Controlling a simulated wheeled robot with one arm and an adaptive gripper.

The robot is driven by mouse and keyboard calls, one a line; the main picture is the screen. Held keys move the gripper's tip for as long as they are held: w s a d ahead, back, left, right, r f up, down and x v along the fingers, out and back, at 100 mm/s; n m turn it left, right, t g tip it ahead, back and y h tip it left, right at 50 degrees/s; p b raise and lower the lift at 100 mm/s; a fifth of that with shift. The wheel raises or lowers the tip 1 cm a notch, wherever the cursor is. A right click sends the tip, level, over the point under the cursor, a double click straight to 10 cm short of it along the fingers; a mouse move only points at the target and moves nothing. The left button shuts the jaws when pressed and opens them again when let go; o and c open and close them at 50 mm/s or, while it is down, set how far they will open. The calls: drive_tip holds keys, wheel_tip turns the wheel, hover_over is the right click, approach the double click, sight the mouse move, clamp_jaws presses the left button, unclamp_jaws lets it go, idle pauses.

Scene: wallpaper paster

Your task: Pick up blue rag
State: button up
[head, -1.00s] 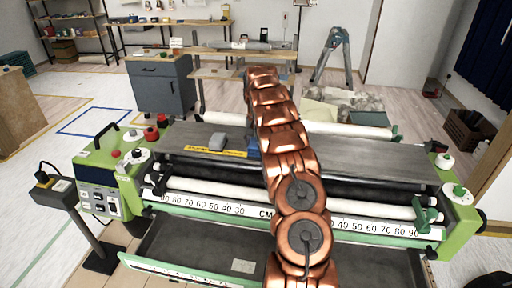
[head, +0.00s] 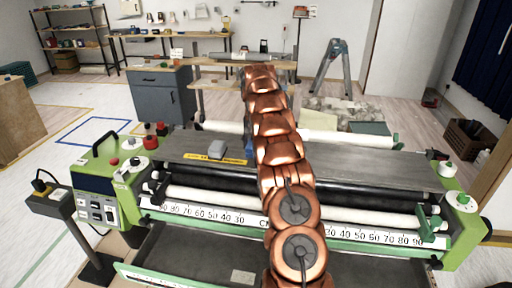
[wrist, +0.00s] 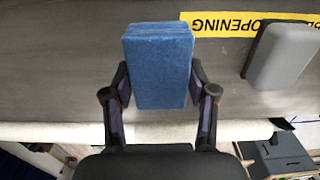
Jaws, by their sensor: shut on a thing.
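The blue rag (wrist: 160,62) is a folded, block-like blue cloth in the upper middle of the wrist view. My gripper (wrist: 160,76) has a finger on each side of it and is shut on it. Behind the rag is the dark grey top of the pasting machine; I cannot tell whether the rag still touches it. In the head view my copper-coloured arm reaches over the middle of the machine and hides the gripper and most or all of the rag.
A grey block (wrist: 282,56) lies right of the rag in the wrist view, next to a yellow warning strip (wrist: 232,24). The pasting machine (head: 385,165) has white rollers and a green control box (head: 118,188) at left. A blue-grey cabinet (head: 160,95) and a stepladder (head: 335,70) stand behind.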

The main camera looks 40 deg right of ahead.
drive_tip(key=w+a+r+b, duration=0.1)
drive_tip(key=a+b, duration=0.4)
drive_tip(key=a, duration=1)
drive_tip(key=shift+w+r, duration=0.2)
drive_tip(key=shift+w, duration=0.45)
